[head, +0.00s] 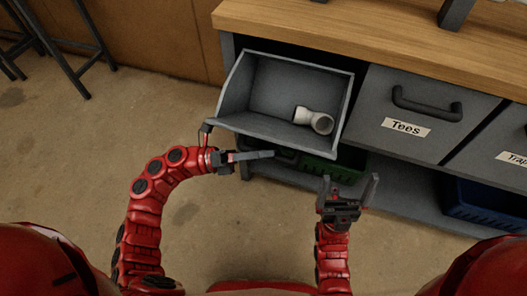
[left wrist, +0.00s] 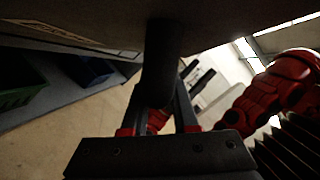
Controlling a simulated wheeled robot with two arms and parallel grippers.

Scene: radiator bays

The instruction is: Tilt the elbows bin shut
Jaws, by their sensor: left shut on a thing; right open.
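A grey bin (head: 238,88) is tilted open at the left end of the bench, with a white pipe elbow (head: 314,120) lying inside; its front label is hidden. My left gripper (head: 262,155) is at the bin's lowered front, shut on its dark handle. In the left wrist view the handle (left wrist: 162,65) sits between the fingers of the left gripper (left wrist: 160,100). My right gripper (head: 349,188) is open and empty, below and to the right of the tilted bin.
The shut bin labelled Tees (head: 375,92) is just right, with another shut bin beyond it. A green crate (head: 325,169) and a blue crate (head: 480,205) are on the low shelf. A stool (head: 62,50) stands far left.

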